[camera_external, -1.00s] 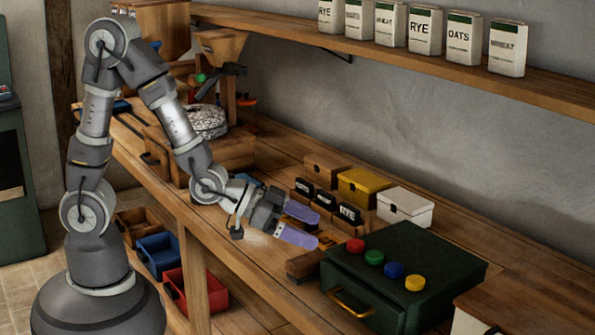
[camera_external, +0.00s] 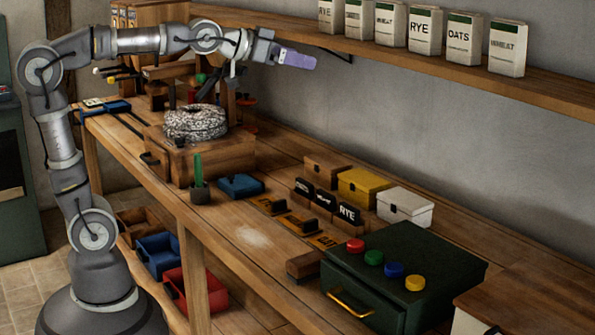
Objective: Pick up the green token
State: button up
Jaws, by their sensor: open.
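The green token (camera_external: 374,258) is a small round disc on top of the dark green drawer box (camera_external: 430,250), at the right of the bench. It sits in a row between the red token (camera_external: 355,245) and the blue token (camera_external: 394,270), with the yellow token (camera_external: 415,283) beyond the blue one. My gripper (camera_external: 300,60) has purple fingers, is empty, and is raised high near the wall, below the shelf. It is well above and to the left of the tokens. The gap between its fingers is hard to make out from this side.
Yellow (camera_external: 362,187) and white (camera_external: 405,206) boxes and label blocks (camera_external: 348,214) stand behind the drawer box. A shelf (camera_external: 440,60) with bags runs along the wall. The bench front (camera_external: 240,238) is fairly clear.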

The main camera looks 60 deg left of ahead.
aim_at(374, 254)
jog(key=s+a+r+n+y, duration=0.1)
jog(key=a+r, duration=0.2)
jog(key=r, duration=0.1)
jog(key=s+a+r+n+y, duration=0.1)
jog(key=s+a+r, duration=0.1)
jog(key=a+r, duration=0.2)
jog(key=s+a+r+t+y, duration=0.1)
jog(key=a+r, duration=0.3)
jog(key=r, duration=0.1)
jog(key=shift+s+a+r+n+y, duration=0.25)
jog(key=shift+n+y, duration=0.05)
jog(key=shift+n, duration=0.1)
jog(key=shift+c, duration=1)
jog(key=shift+s+a+r, duration=0.15)
jog(key=shift+a+r, duration=0.1)
jog(key=shift+r, duration=0.05)
jog(key=c, duration=0.4)
